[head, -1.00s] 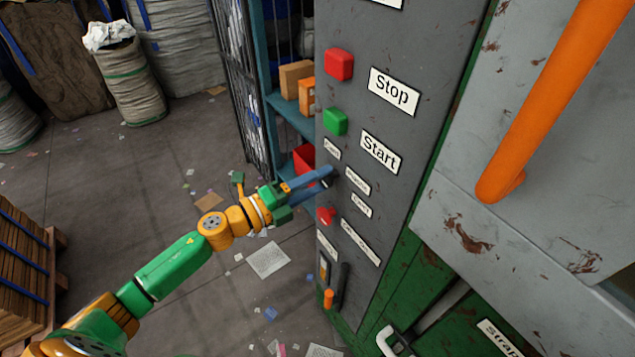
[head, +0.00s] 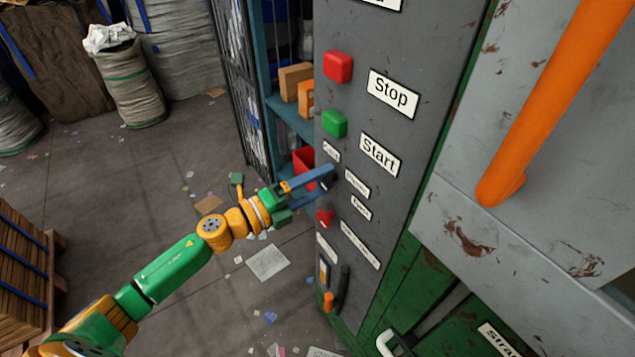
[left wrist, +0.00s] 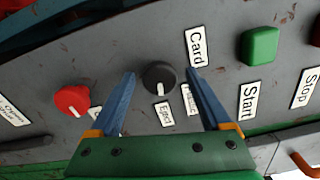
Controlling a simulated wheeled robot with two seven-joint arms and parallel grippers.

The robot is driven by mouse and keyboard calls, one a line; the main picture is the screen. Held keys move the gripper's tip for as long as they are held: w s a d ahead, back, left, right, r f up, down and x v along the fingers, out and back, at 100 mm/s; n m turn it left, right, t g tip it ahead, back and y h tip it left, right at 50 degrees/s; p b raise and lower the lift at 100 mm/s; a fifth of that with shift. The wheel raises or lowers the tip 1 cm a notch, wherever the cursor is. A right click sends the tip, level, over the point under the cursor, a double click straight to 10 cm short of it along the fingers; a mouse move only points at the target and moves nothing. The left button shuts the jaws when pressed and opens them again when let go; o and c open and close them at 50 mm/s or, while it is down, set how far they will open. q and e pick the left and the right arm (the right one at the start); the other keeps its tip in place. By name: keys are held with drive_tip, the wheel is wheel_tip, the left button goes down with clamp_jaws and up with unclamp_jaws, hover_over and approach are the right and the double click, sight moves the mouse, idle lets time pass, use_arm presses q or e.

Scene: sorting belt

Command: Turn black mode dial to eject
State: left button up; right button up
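The black mode dial (left wrist: 159,77) is on the grey control panel (left wrist: 225,100). In the left wrist view it sits between the fingertips of my left gripper (left wrist: 160,73), with a small gap on each side. The dial's white mark points down in that view, toward the Eject label (left wrist: 165,113). The Card label (left wrist: 197,47) and a partly hidden label (left wrist: 188,99) are near the right finger. In the head view my left gripper (head: 328,178) reaches the panel from the left, and its fingers mostly hide the dial. My right gripper is out of view.
A red knob (left wrist: 72,100) is beside the left finger. A green Start button (left wrist: 259,46) and a red Stop button (head: 338,67) are above the dial on the panel. An orange-tipped lever (head: 328,300) is below. An orange handle (head: 550,100) stands out at right.

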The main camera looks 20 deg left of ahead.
use_arm(q)
drive_tip(key=b+v, duration=0.2)
drive_tip(key=v, duration=0.5)
idle(0.3)
